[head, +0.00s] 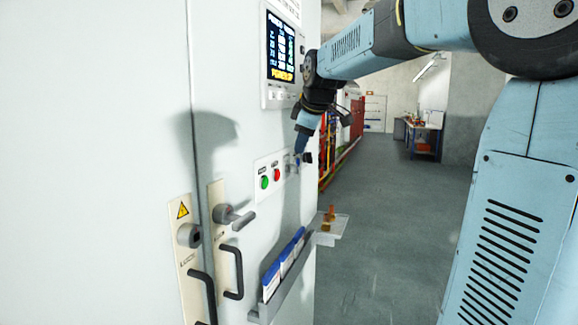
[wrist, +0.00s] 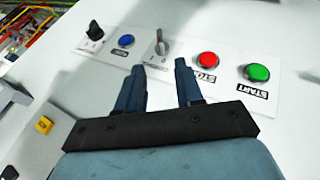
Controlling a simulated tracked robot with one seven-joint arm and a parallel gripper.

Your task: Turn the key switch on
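The key switch (wrist: 161,45) has a silver-grey upright key or grip on a white label plate. In the wrist view it stands just beyond my gripper (wrist: 161,66), in line with the gap between the fingertips. The two blue fingers are apart with nothing between them. In the head view my gripper (head: 302,152) points down at the right end of the button panel (head: 256,166), close to the cabinet face. It largely hides the key switch there. I cannot tell whether a fingertip touches it.
A red STOP button (wrist: 207,60), green START button (wrist: 259,72), blue button (wrist: 126,40) and black selector knob (wrist: 95,32) share the panel. A display (head: 281,50) is above; door handles (head: 233,270) and a document rack (head: 283,283) are lower. Open floor lies right.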

